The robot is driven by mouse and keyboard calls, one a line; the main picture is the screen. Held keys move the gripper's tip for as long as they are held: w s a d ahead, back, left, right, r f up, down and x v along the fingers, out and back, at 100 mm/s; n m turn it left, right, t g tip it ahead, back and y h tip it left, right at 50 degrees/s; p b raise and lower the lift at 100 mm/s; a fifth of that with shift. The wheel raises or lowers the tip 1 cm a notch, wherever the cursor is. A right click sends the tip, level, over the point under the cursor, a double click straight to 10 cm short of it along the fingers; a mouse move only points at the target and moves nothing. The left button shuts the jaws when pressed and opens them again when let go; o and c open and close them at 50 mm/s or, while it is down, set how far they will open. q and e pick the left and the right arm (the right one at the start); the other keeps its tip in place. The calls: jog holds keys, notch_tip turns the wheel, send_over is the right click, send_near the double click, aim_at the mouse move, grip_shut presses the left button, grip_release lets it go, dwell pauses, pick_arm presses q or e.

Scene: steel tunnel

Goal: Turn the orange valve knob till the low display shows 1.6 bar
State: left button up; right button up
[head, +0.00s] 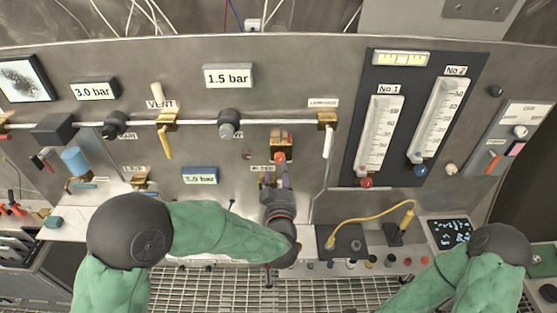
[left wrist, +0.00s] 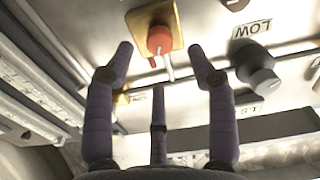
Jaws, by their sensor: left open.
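The orange valve knob (head: 280,157) sits on a brass block on the steel panel, with a thin light stem below it in the left wrist view (left wrist: 160,40). My left gripper (head: 275,182) is just below the knob in the head view, its fingers open and pointing at the panel. A white display (head: 228,76) above reads 1.5 bar. My right gripper is not in view.
Other displays (head: 94,90) read 3.0 bar, one in a blue frame (head: 199,175). A grey knob (left wrist: 258,68) beside a LOW label is close to one finger. A horizontal pipe with brass valves (head: 167,120) crosses above. Two flow tubes (head: 381,135) stand right.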

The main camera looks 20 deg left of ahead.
aim_at(280, 161)
pick_arm(q)
jog(key=x, duration=0.6)
jog(key=shift+w, duration=0.35)
grip_shut()
